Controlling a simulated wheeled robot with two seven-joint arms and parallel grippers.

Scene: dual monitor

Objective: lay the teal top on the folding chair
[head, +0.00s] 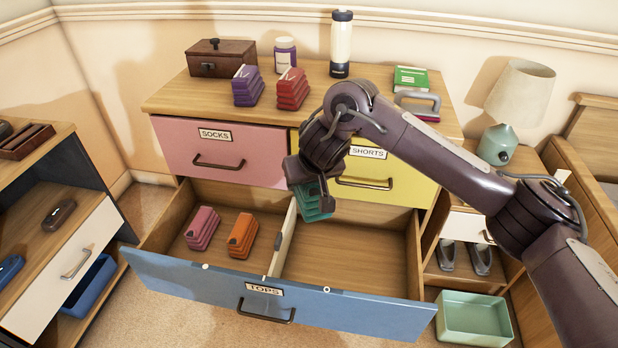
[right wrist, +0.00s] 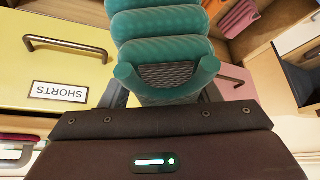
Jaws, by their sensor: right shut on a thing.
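The teal top (head: 316,208) is a folded, ribbed bundle held in my right gripper (head: 308,188). It hangs above the right compartment of the open TOPS drawer (head: 205,285), near the drawer's divider and just in front of the yellow SHORTS drawer. In the right wrist view the teal top (right wrist: 162,28) shows large between the fingers of my right gripper (right wrist: 166,85), which are shut on it. The folding chair is not in view. My left gripper is not in view.
A pink top (head: 203,226) and an orange top (head: 242,235) lie in the left compartment. The right compartment's visible floor is bare. Purple and red folded bundles (head: 292,88), a bottle (head: 341,45) and a box stand on the dresser. A green bin (head: 473,318) sits at lower right.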

